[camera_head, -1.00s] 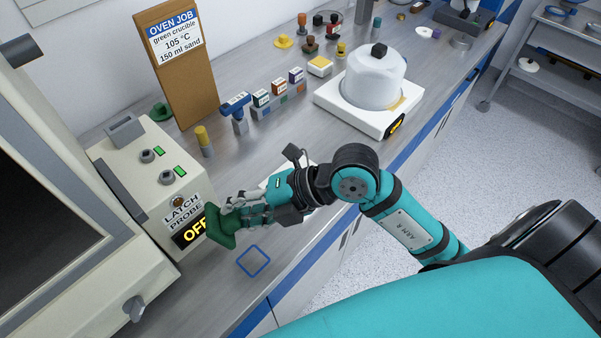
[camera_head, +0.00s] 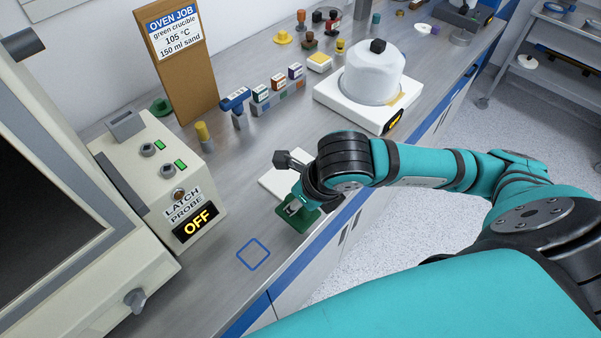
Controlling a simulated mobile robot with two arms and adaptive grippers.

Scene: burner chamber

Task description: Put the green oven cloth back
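The green oven cloth (camera_head: 297,224) is at my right gripper (camera_head: 291,208), over the counter near its front edge. The arm comes in from the right and its wrist hides much of the fingers. The gripper appears shut on the cloth. I cannot tell whether the cloth touches the counter. A blue square outline (camera_head: 253,254) is marked on the bare counter to the left and nearer the front. My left gripper is not in view.
A white flat plate (camera_head: 275,183) lies just behind the gripper, partly hidden. The control box (camera_head: 160,180) reading OFF and the oven (camera_head: 110,285) stand at left. A white hotplate (camera_head: 340,105) with a covered vessel (camera_head: 374,75) stands behind. Counter around the blue outline is clear.

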